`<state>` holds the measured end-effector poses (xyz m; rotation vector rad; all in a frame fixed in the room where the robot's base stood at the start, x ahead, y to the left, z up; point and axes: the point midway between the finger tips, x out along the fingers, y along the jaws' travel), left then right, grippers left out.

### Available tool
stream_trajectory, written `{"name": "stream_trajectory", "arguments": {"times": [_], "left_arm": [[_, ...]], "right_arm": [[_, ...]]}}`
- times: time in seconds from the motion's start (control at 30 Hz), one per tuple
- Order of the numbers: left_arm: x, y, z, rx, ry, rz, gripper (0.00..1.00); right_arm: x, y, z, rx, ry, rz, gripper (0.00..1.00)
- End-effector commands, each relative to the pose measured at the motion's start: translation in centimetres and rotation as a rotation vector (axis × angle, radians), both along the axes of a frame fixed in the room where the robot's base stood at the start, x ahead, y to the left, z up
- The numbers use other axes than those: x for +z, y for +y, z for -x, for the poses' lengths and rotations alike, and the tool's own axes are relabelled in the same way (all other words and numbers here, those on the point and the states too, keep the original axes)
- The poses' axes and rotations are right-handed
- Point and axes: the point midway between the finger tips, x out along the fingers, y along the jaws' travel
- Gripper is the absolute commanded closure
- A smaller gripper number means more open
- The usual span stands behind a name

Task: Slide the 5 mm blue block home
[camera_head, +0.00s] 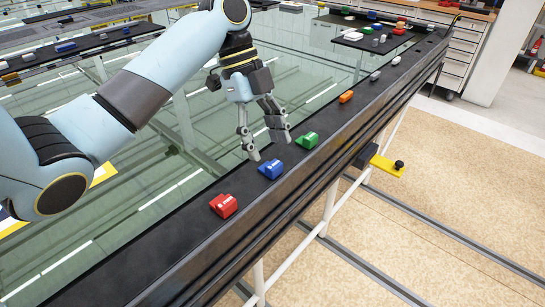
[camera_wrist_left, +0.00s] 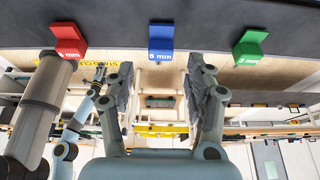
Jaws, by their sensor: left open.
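The blue block (camera_head: 271,169), marked 5 mm in the left wrist view (camera_wrist_left: 161,38), sits on the black frame rail (camera_head: 180,240) between a red and a green block. My left gripper (camera_head: 268,141) is open and empty, its fingers pointing down just behind the blue block in the head view. In the left wrist view the blue block lies ahead of the gap between the fingers (camera_wrist_left: 162,88), apart from them. Whether the block touches the glass edge cannot be told.
The red block (camera_head: 224,205) and green block (camera_head: 307,140) flank it on the same rail. An orange block (camera_head: 346,97) and several pale ones stand farther along. A glass pane (camera_head: 200,120) lies inside the frame. A yellow clamp (camera_head: 386,166) juts from the rail's outer side.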

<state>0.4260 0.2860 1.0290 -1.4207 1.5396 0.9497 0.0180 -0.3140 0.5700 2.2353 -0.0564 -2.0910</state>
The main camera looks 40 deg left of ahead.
Motion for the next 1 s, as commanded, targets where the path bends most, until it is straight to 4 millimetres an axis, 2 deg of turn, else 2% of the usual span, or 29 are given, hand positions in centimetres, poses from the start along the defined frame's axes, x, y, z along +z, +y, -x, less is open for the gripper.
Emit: {"name": "stream_trajectory", "arguments": {"times": [0.1, 0.3, 0.43, 0.63, 1.0], "left_arm": [[-2.0, -1.0, 0.2, 0.000, 0.003, 0.003, 0.46], [-3.9, -1.7, 0.1, 0.001, 0.000, 0.001, 0.46], [-4.2, -1.7, 0.1, 0.001, -0.001, -0.001, 0.46], [-4.2, -1.7, 0.1, 0.001, -0.001, -0.001, 0.47], [-4.2, -1.7, 0.1, 0.001, -0.001, -0.001, 0.96]], "right_arm": [[0.2, -0.1, -0.3, 0.000, -0.005, 0.001, 0.60], [0.4, 0.4, -2.6, 0.001, -0.040, -0.004, 0.60], [0.4, 1.0, -3.1, -0.001, -0.048, -0.012, 0.60], [0.3, 1.6, -2.5, -0.005, -0.039, -0.019, 0.60], [0.3, 0.8, -1.6, -0.002, -0.025, -0.010, 0.60]]}}
